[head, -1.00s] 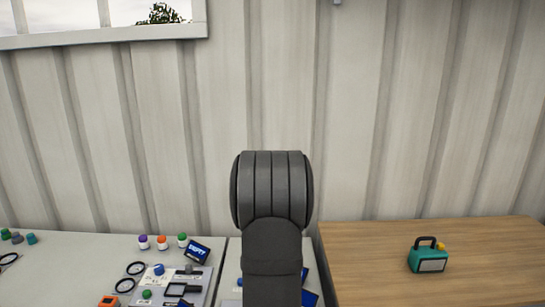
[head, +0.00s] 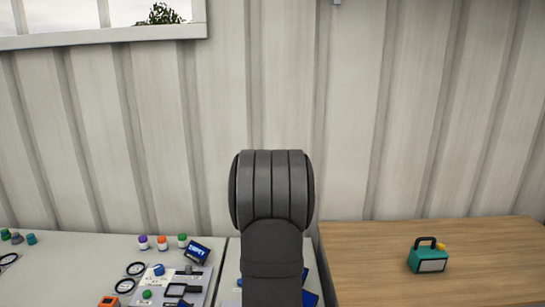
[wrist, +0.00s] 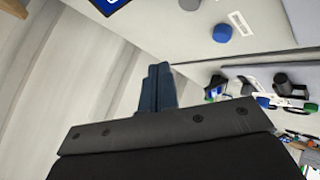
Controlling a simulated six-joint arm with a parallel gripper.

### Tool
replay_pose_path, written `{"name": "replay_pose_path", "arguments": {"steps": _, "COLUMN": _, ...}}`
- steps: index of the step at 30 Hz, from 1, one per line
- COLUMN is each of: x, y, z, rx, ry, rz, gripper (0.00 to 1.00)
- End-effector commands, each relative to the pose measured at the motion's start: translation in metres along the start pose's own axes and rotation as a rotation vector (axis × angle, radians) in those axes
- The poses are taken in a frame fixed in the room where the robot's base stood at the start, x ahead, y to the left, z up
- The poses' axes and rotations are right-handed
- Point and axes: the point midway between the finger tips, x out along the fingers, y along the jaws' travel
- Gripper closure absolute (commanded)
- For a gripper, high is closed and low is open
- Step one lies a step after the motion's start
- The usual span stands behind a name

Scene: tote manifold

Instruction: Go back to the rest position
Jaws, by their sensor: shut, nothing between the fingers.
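My gripper (wrist: 158,88) shows in the wrist view as a dark blue-grey pair of fingers closed together, with nothing between them. It is over the grey-white table surface (wrist: 185,50) and touches nothing that I can see. In the head view my dark grey arm stands upright in the middle, and the gripper itself is hidden behind it or out of frame.
A wooden table (head: 480,262) at right holds a teal box with a black handle (head: 428,258). The white table (head: 70,255) at left holds several coloured knobs, gauges and a blue sign (head: 197,252). A blue round knob (wrist: 222,33) shows in the wrist view. A corrugated wall stands behind.

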Motion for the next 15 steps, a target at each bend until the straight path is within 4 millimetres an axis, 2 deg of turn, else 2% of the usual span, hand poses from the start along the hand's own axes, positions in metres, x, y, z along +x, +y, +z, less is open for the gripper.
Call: {"name": "replay_pose_path", "arguments": {"steps": 15, "x": 0.022, "y": -0.016, "z": 0.016, "rx": 0.002, "ry": -0.002, "rz": -0.002, "gripper": 1.00}}
